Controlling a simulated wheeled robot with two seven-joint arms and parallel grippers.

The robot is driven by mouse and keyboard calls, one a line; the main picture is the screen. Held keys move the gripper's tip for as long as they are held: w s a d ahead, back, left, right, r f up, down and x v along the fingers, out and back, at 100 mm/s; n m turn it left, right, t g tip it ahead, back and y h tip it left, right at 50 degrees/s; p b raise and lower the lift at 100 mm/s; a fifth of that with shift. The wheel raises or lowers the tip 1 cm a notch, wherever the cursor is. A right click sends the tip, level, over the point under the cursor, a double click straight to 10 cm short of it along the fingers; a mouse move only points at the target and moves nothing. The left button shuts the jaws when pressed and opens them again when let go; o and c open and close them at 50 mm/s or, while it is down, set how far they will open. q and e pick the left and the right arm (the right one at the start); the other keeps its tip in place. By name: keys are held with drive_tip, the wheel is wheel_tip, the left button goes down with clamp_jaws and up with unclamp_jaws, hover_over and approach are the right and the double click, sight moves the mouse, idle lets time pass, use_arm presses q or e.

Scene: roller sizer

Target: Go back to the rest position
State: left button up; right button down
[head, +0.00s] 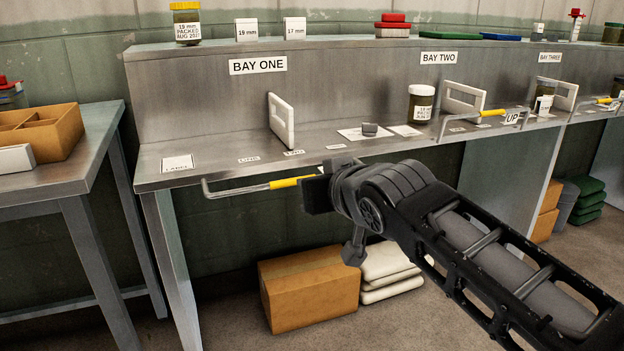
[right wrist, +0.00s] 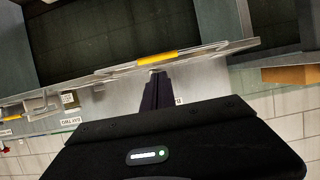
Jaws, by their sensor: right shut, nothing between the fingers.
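My right gripper (head: 316,193) is in front of the bench edge below BAY ONE, at the right end of a yellow-gripped lever (head: 292,182). In the right wrist view its dark fingers (right wrist: 157,92) are together and empty. The yellow grip (right wrist: 157,57) shows just beyond the fingertips; I cannot tell whether they touch it. My right arm reaches in from the lower right of the head view. My left gripper is not in view.
A side table (head: 85,165) stands left. A cardboard box (head: 310,285) and white sacks (head: 388,270) lie on the floor below.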

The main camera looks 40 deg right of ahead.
idle(0.4)
